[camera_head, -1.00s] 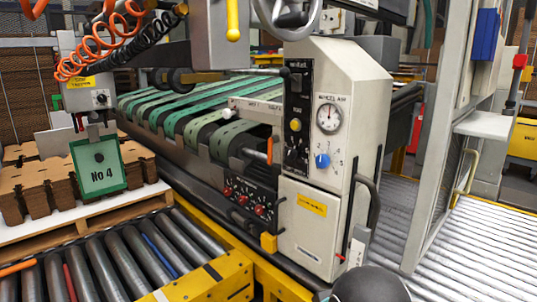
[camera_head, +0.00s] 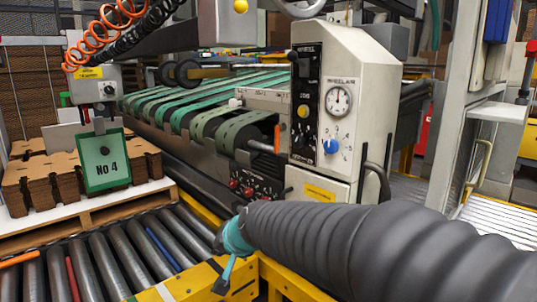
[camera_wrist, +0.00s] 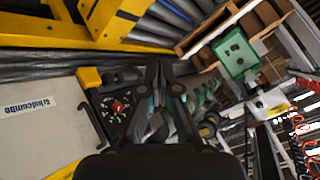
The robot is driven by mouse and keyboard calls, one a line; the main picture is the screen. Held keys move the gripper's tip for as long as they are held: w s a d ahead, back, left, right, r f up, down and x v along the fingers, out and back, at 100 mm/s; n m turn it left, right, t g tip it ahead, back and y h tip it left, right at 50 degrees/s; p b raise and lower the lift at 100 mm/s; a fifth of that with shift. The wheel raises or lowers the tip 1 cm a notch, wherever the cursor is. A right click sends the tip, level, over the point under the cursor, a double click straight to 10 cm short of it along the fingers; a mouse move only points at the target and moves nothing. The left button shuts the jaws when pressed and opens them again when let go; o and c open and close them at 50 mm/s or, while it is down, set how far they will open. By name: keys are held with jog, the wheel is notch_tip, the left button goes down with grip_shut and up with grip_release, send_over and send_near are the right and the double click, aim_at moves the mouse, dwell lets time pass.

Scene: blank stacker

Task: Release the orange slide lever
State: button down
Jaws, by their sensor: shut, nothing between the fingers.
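The orange slide lever (camera_head: 277,138) is a short upright orange handle on the cream machine, left of its black control panel, in the head view. I cannot make it out in the wrist view. My gripper (camera_wrist: 163,72) shows in the wrist view with its dark fingers together and empty. It points toward the machine's lower front, beside the red knobs (camera_wrist: 118,107). In the head view my grey sleeved arm reaches in from the lower right. Its teal wrist end is below and left of the lever, apart from it. The fingertips are hard to make out there.
The cream machine housing (camera_head: 345,65) has a gauge (camera_head: 338,101) and a blue knob (camera_head: 331,147). Green belts (camera_head: 190,105) run behind. A yellow frame (camera_head: 200,285) and rollers (camera_head: 120,262) lie in front. A green "No 4" sign (camera_head: 103,163) hangs at left.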

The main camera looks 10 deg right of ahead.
jog(key=w+r+m+t+h+b, duration=0.1)
jog(key=w+r+m+t, duration=0.25)
jog(key=w, duration=0.35)
jog(key=w+r+m+t+h, duration=0.25)
jog(key=w+m, duration=0.25)
jog(key=w, duration=0.3)
jog(key=d+r+m+h, duration=0.9)
jog(key=d+m+h, duration=0.1)
jog(key=d+m, duration=0.3)
jog(key=shift+d+r+h, duration=0.3)
jog(key=shift+r+h, duration=0.05)
jog(key=shift+m, duration=0.25)
jog(key=x, duration=1)
jog(key=shift+r, duration=0.2)
